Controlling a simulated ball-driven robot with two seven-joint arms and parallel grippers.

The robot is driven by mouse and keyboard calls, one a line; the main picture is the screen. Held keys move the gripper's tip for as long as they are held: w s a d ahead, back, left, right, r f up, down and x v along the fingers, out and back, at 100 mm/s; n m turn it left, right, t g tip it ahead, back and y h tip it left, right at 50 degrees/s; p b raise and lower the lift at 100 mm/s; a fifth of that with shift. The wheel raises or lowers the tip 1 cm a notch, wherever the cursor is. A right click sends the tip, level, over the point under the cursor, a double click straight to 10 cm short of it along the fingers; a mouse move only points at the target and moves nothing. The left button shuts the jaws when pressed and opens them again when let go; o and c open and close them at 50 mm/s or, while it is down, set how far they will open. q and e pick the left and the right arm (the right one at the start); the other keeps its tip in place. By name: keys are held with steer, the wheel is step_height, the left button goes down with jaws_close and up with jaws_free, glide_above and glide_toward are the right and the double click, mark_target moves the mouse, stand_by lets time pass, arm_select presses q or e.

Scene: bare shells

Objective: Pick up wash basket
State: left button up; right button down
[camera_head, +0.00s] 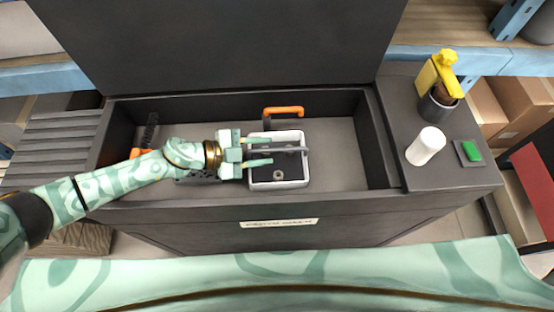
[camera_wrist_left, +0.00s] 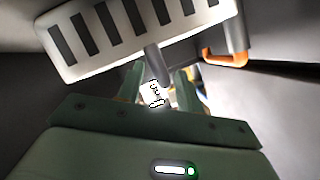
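The wash basket appears to be the white-rimmed, dark-bottomed basket (camera_head: 304,172) in the middle of the dark open basin; a grey bar (camera_head: 292,150) crosses it. A small round part lies inside it. In the left wrist view the white slotted side (camera_wrist_left: 135,28) fills the top, and the grey bar (camera_wrist_left: 157,65) points down between my fingers. My left gripper (camera_head: 271,150) reaches in from the left over the basket. Its two fingers are apart, one on each side of the bar, and it looks open (camera_wrist_left: 160,82). My right gripper is not in view.
The basin (camera_head: 343,150) has a raised lid (camera_head: 230,45) behind and a front wall. An orange handle (camera_head: 284,111) stands behind the basket; another orange handle (camera_head: 150,153) lies left. A white cylinder (camera_head: 425,146), green button (camera_head: 471,151) and yellow-topped item (camera_head: 440,70) are on the right.

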arm_select(q)
steer(key=shift+x, duration=1)
steer(key=shift+r, duration=0.1)
jaws_close()
